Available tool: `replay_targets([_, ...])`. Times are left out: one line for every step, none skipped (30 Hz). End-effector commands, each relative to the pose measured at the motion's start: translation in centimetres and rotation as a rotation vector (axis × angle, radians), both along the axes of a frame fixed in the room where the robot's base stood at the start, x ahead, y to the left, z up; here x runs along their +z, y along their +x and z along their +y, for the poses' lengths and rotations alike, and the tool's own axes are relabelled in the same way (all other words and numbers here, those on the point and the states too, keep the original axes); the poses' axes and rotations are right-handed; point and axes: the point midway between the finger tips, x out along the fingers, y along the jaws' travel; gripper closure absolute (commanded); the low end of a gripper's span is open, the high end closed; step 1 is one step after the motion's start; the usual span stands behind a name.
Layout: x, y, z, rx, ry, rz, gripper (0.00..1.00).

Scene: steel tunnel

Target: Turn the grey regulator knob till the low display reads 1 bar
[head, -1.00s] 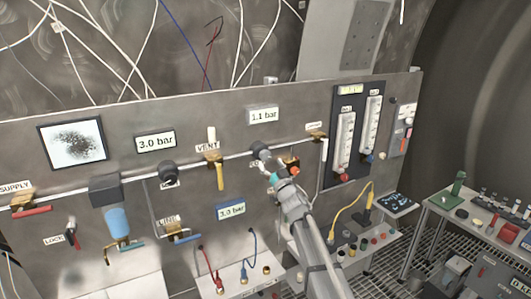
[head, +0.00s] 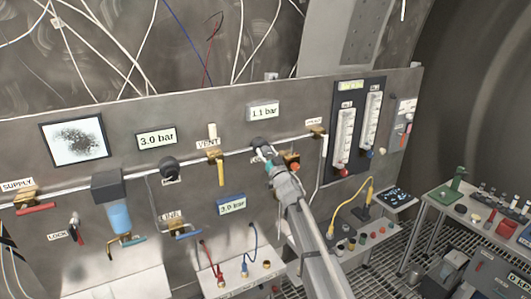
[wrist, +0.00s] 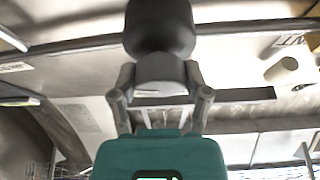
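The grey regulator knob (head: 262,142) sits on the panel's pipe, below and slightly left of the low display (head: 264,112), which reads 1.1 bar. In the wrist view the knob (wrist: 160,28) is dark grey, with a lighter grey part nearer me. My gripper (head: 262,155) is at the knob, its teal body just in front of it. In the wrist view the two fingers of my gripper (wrist: 160,88) lie on either side of the lighter part and appear to touch it. My arm hides part of the panel below.
An orange-and-brass fitting (head: 291,160) is close to the right of my gripper. The yellow vent handle (head: 220,172) is to the left. Another display (head: 157,139) reads 3.0 bar. Flow tubes (head: 345,135) stand further right. A shelf with coloured caps (head: 352,245) is below.

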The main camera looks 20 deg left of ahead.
Motion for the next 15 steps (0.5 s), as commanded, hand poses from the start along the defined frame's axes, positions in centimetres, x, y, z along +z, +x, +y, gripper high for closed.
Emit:
replay_targets([-0.01, 0.01, -0.02, 0.000, 0.000, 0.000, 0.59])
replay_targets([0.00, 0.02, -0.02, 0.000, 0.000, 0.000, 0.64])
replay_targets([0.00, 0.02, -0.02, 0.000, 0.000, 0.000, 0.72])
replay_targets([0.00, 0.03, -0.03, 0.000, 0.000, 0.000, 0.77])
replay_targets([0.00, 0.03, -0.03, 0.000, 0.000, 0.000, 0.83])
replay_targets([0.01, 0.04, -0.04, -0.001, 0.000, 0.000, 0.89])
replay_targets([0.00, 0.04, -0.04, 0.000, 0.000, 0.000, 0.89])
replay_targets([0.00, 0.05, -0.05, -0.001, -0.001, -0.001, 0.89])
replay_targets([0.01, 0.06, -0.05, -0.001, -0.005, -0.005, 0.89])
replay_targets([0.01, 0.08, -0.05, -0.001, -0.010, -0.012, 0.89])
replay_targets([0.01, 0.09, -0.05, -0.001, -0.017, -0.020, 0.89])
replay_targets([0.03, 0.11, -0.06, -0.001, -0.028, -0.035, 0.89])
replay_targets([0.03, 0.12, -0.07, -0.001, -0.038, -0.046, 0.89])
replay_targets([0.02, 0.13, -0.07, -0.001, -0.050, -0.058, 0.89])
replay_targets([0.02, 0.14, -0.08, -0.001, -0.062, -0.072, 0.89])
